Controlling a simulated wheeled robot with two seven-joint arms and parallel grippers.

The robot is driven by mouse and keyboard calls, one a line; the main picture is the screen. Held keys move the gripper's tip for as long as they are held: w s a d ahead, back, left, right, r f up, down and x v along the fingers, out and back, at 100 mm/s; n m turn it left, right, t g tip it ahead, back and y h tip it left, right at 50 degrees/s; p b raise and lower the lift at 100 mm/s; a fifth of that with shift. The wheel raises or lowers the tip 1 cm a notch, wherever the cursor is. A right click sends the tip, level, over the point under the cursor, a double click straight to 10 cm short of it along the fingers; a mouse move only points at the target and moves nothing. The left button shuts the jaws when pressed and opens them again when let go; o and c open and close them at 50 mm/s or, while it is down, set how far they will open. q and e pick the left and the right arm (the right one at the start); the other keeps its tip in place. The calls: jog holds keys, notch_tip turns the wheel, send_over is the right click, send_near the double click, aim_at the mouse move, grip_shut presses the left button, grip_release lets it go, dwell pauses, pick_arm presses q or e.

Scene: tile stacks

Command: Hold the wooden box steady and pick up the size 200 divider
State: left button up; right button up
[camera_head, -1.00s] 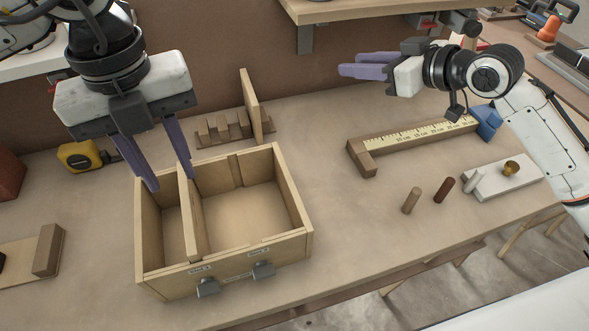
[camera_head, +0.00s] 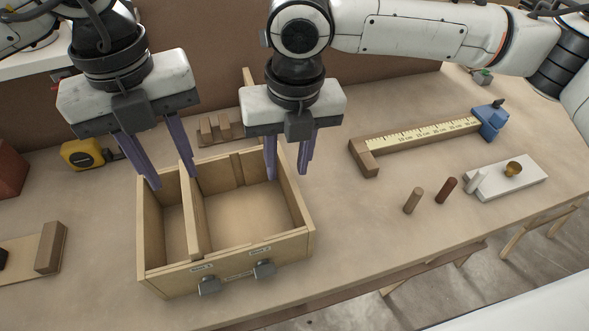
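The open wooden box (camera_head: 282,244) stands on the bench, with an inner partition (camera_head: 192,217) dividing it into a narrow left and a wide right compartment. My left gripper (camera_head: 173,181) is open, its fingertips at the box's back left; contact cannot be told. My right gripper (camera_head: 287,175) is open and empty, pointing down at the box's back right corner. Behind it, a tall thin wooden board (camera_head: 248,76) is mostly hidden, only its top showing. The slotted rack (camera_head: 215,129) is partly covered. No "200" mark is readable on the board.
A yellow tape measure (camera_head: 84,153) lies left of the box. On the right are a wooden measuring rule (camera_head: 420,136) with a blue end block, small pegs (camera_head: 413,200) and a white plate (camera_head: 507,180). Bench between box and pegs is clear.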

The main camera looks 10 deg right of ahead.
aim_at(295, 206)
jog(key=shift+s+d+f+n+g+h, duration=0.15)
jog(key=shift+s+d+f+n+g, duration=0.1)
jog(key=shift+s+f, duration=0.25)
jog(key=shift+s+d+f+n+g+h, duration=0.15)
jog(key=shift+s+f+n, duration=0.1)
jog(key=shift+s+f, duration=0.25)
notch_tip(295, 206, down, 9)
jog(key=shift+w+f, duration=0.1)
grip_shut()
dwell(1.2)
